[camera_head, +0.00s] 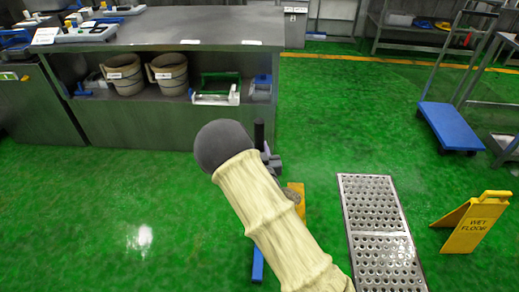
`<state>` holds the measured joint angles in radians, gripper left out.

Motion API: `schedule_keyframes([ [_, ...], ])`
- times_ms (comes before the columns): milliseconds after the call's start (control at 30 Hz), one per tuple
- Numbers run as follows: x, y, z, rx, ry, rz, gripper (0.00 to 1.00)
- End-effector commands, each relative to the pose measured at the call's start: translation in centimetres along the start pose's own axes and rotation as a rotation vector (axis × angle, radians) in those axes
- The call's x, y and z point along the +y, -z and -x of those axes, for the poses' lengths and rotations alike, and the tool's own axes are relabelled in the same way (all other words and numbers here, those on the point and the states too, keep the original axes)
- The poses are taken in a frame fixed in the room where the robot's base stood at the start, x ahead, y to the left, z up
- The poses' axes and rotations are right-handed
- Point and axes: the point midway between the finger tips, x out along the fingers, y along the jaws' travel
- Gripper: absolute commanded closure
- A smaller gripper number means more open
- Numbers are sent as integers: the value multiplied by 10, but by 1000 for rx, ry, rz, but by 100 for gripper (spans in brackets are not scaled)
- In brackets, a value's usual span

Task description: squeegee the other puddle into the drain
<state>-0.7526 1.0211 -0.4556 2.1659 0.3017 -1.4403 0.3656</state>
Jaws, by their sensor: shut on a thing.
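My arm, in a cream sleeve with a dark rounded joint, reaches across the middle of the view. My gripper (270,158) shows only in part as dark grey pieces behind the arm. It is shut on the squeegee, whose black upright handle end (259,133) shows above it. A blue strip (257,265) low beside the sleeve looks like part of the squeegee; the rest is hidden by my arm. The drain (370,205), a perforated metal grate, lies in the floor right of my arm. A bright shiny patch (140,238) lies on the floor at left; I cannot tell puddle from glare.
A yellow wet-floor sign (475,222) stands right of the drain. A yellow-orange piece (297,200) shows partly behind my arm. A grey workbench (200,28) with buckets on its shelf stands behind. A blue-decked trolley (450,127) is at right. Green floor at left is open.

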Motion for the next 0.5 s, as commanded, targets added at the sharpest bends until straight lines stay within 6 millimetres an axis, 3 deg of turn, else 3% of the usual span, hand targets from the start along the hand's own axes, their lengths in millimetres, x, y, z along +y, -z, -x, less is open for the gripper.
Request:
schedule_keyframes([
  [167, 2, 1, 0, 5, -1, 0, 100],
  [500, 29, 0, 5, 5, -2, 0, 100],
])
